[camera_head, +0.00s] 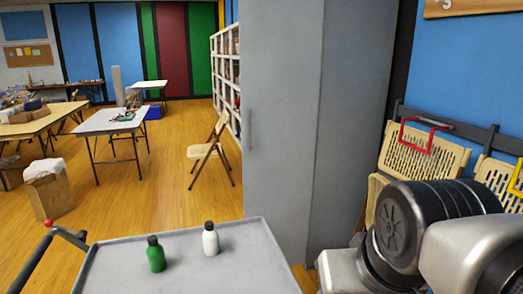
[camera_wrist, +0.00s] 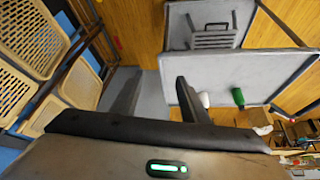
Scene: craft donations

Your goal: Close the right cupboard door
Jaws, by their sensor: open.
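The tall grey cupboard (camera_head: 355,120) stands at the centre right in the head view. Its right door (camera_head: 283,130) shows its outer face, with a small vertical handle (camera_head: 250,129) near its left edge. Open room shows directly left of that edge, so the door appears swung out. The cupboard's inside is hidden. My gripper (camera_wrist: 158,78) is open in the wrist view, its two dark fingers apart with nothing held between them. A plain grey surface shows past the fingers; I cannot tell which part it is. In the head view only my arm shows, at lower right, apart from the door.
A grey tray cart (camera_head: 190,280) stands in front of the door, carrying a green bottle (camera_head: 156,254) and a white bottle (camera_head: 210,239). Folded chairs (camera_head: 423,150) hang on the blue wall at right. A folding chair (camera_head: 209,150) stands left of the door, on mostly clear floor.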

